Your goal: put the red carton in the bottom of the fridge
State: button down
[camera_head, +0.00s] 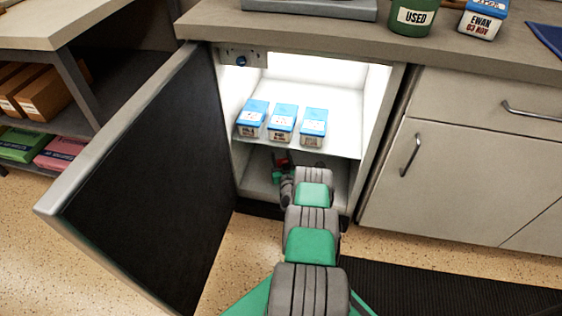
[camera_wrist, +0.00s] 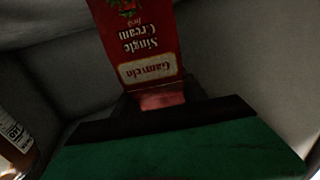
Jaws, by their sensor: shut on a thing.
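The fridge (camera_head: 356,140) stands open under the counter, with a lit upper shelf and a darker bottom space. My arm reaches into the bottom space. The red carton (camera_wrist: 148,45) shows in the wrist view, with "Single Cream" lettering upside down. My gripper (camera_wrist: 158,100) is shut on the carton's near end. In the head view a small red patch of the carton (camera_head: 281,160) shows below the shelf; my arm hides most of my gripper. I cannot tell whether the carton touches the fridge floor.
Several blue-topped containers, including one (camera_head: 283,122), stand on the fridge's upper shelf (camera_head: 335,95). The open black-lined door (camera_head: 150,185) stands to the left. A brown bottle with a label (camera_wrist: 15,135) is at the wrist view's left edge. A closed cabinet (camera_head: 450,180) is to the right.

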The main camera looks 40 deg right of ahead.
jog(key=shift+w+d+r, duration=0.1)
jog(key=shift+w+d, duration=0.05)
jog(key=shift+f, duration=0.2)
jog(key=c, duration=0.6)
grip_release()
jog(key=shift+c, duration=0.2)
